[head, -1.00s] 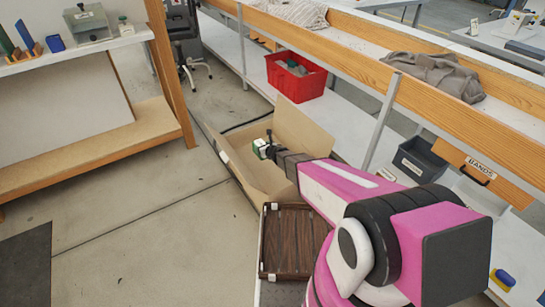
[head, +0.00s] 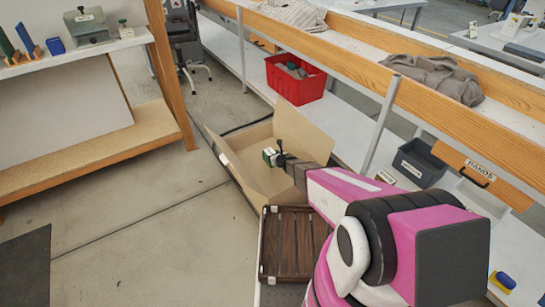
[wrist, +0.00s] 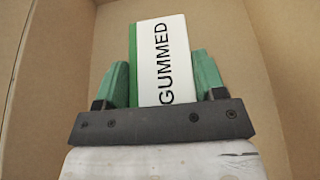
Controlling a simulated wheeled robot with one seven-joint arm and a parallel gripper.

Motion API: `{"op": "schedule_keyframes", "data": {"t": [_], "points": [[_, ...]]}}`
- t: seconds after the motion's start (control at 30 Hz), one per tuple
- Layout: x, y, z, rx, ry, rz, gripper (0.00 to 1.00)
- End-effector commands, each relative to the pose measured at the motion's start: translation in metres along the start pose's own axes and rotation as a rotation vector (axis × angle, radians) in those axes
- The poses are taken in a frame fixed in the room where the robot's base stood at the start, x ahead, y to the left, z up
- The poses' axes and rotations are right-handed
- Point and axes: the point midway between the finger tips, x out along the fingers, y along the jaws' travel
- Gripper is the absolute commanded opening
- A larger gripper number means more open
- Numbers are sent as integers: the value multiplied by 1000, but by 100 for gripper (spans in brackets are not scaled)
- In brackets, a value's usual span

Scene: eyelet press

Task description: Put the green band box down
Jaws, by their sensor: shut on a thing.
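The green band box (wrist: 163,62) is white on its near face with a green edge, and that face reads "GUMMED". My gripper (wrist: 165,85) is shut on it, with a green finger on each side. In the head view the box (head: 269,156) shows small at the end of my arm, and my gripper (head: 275,153) is over the open cardboard carton (head: 236,165). Brown carton walls surround the box in the wrist view. I cannot tell whether the box touches the carton floor.
A brown slatted crate (head: 290,275) stands just in front of the carton. A red bin (head: 296,80) and a dark grey bin (head: 418,163) sit on the low white shelf at the right.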

Motion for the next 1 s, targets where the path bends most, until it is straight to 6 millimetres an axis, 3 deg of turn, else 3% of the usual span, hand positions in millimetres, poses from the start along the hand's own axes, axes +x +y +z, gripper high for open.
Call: {"op": "schedule_keyframes", "data": {"t": [0.67, 0.7, 0.77, 1.0], "points": [[4, 0, -10, 0, 0, 0, 36], [4, 0, -10, 0, 0, 0, 70], [4, 0, -10, 0, 0, 0, 89], [4, 0, -10, 0, 0, 0, 89]]}}
